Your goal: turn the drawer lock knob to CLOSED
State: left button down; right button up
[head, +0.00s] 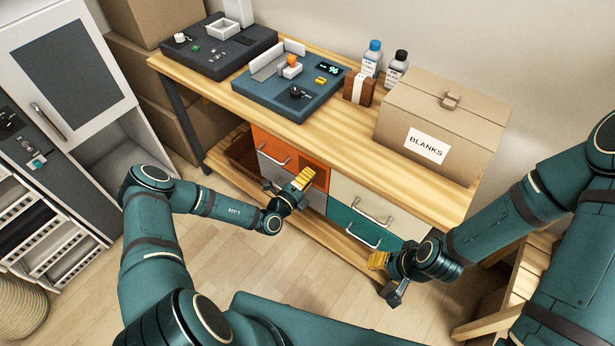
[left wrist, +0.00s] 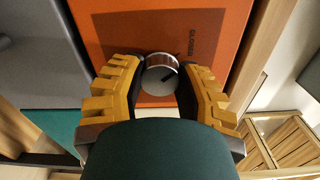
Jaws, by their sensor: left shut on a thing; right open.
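The drawer lock knob (left wrist: 160,76) is a round silver knob with a dark pointer mark, set on an orange drawer front (left wrist: 115,35). It shows between the yellow fingers of my left gripper (left wrist: 161,92), which is shut on it. In the head view my left gripper (head: 297,184) is at the right part of the orange drawer front (head: 262,142) and hides the knob. My right gripper (head: 385,275) is open and empty, low in front of the teal drawer (head: 345,222).
A wooden bench top (head: 340,135) above the drawers holds a blue press unit (head: 285,105), a dark panel (head: 215,50), two bottles and a box marked BLANKS (head: 440,120). A white cabinet (head: 70,60) stands left. The floor in front is partly clear.

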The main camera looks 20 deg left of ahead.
dwell(0.5)
pick_arm(q)
jog(key=c, duration=0.6)
grip_release()
jog(key=shift+o, duration=0.2)
jog(key=v, duration=1.2)
